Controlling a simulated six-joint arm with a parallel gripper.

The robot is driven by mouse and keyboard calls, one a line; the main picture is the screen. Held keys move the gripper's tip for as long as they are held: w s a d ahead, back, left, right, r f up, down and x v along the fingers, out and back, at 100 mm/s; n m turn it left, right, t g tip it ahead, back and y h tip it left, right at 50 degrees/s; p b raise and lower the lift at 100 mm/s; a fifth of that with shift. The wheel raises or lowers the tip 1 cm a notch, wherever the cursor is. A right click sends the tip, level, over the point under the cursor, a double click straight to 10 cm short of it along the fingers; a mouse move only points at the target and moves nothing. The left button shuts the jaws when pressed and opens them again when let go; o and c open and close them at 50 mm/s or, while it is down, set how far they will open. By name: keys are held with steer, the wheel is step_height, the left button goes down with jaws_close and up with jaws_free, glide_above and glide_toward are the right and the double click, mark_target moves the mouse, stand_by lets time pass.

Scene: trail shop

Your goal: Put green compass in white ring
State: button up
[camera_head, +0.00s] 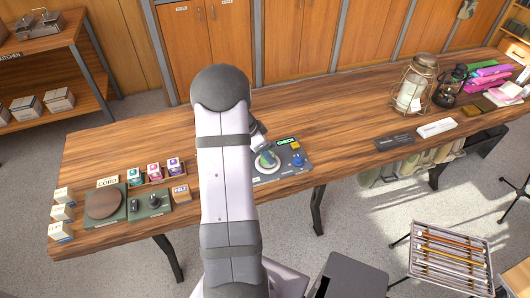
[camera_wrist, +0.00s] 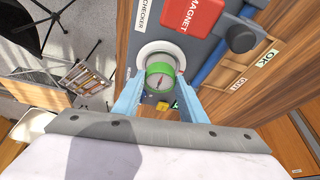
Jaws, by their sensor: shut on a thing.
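The green compass (camera_wrist: 161,83) has a green rim and a pale dial with a red needle. My gripper (camera_wrist: 159,77) is shut on it, with one light-blue finger on each side. The white ring (camera_wrist: 163,45) is on the grey checker board, just behind the compass in the wrist view. The compass overlaps the ring's near part and hides it. I cannot tell whether the compass is above the ring or resting in it. In the head view the compass (camera_head: 267,160) shows over the ring beside my arm, which hides part of the board.
The board bears a red magnet block (camera_wrist: 193,14), a dark knob (camera_wrist: 240,38) and a blue bar (camera_wrist: 214,62). Boxes and a felt tray (camera_head: 148,204) are at the table's left. Lanterns (camera_head: 413,88) stand at the right. Bare wood lies between the board and lanterns.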

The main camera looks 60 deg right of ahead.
steer(key=shift+f+b, duration=0.95)
steer(key=shift+b, duration=1)
stand_by(0.9)
stand_by(0.3)
steer(key=o, duration=1.6)
steer(key=shift+r, duration=0.1)
steer(key=shift+r+p, duration=2.15)
steer(key=shift+r, duration=1.8)
